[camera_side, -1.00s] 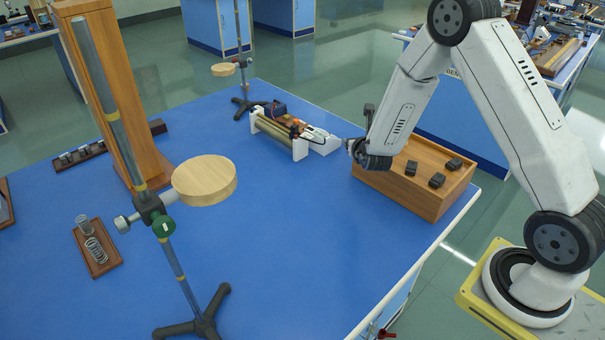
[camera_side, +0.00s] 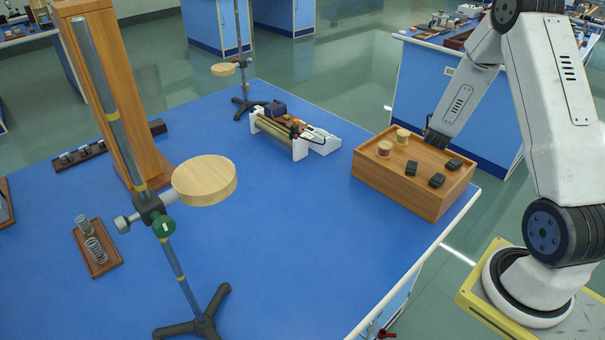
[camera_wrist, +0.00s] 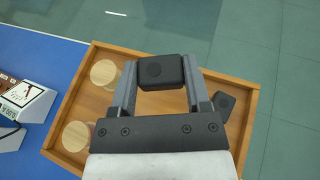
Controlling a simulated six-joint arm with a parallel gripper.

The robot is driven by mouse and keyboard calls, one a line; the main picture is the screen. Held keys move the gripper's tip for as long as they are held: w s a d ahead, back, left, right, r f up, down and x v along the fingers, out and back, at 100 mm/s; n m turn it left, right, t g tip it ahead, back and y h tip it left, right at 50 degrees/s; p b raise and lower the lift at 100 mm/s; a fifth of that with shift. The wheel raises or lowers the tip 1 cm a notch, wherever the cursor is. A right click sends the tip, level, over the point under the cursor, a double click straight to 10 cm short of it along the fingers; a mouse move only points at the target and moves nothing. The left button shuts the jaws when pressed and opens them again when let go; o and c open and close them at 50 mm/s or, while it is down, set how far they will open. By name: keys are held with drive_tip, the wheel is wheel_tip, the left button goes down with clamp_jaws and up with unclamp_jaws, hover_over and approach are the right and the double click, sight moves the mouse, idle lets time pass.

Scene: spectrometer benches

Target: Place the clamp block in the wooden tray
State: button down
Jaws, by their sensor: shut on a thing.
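The wooden tray (camera_side: 395,187) stands at the right end of the blue bench. My gripper (camera_side: 435,138) is over its far side in the side view. In the wrist view my gripper (camera_wrist: 160,80) is shut on a black clamp block (camera_wrist: 160,72), held between the two fingers with the tray (camera_wrist: 92,103) behind it. Whether the block touches the tray floor cannot be told. Several similar dark blocks lie in the tray, among them a near one (camera_side: 437,180) and a right one (camera_side: 453,164). Another dark block (camera_wrist: 224,103) shows beside the right finger.
Two round wooden-topped spools, a near one (camera_side: 384,149) and a far one (camera_side: 402,136), stand at the tray's left end. A brass-coloured cylinder apparatus (camera_side: 278,133) is left of the tray. A stand with a round wooden disc (camera_side: 205,180) rises in the foreground. Bare bench lies between.

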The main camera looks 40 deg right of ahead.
hover_over(428, 158)
drive_tip(key=shift+d+f, duration=0.15)
drive_tip(key=shift+f, duration=2.05)
drive_tip(key=shift+f, duration=1.75)
drive_tip(key=shift+f, duration=0.15)
drive_tip(key=shift+c, duration=0.2)
unclamp_jaws()
drive_tip(key=shift+v, duration=6.1)
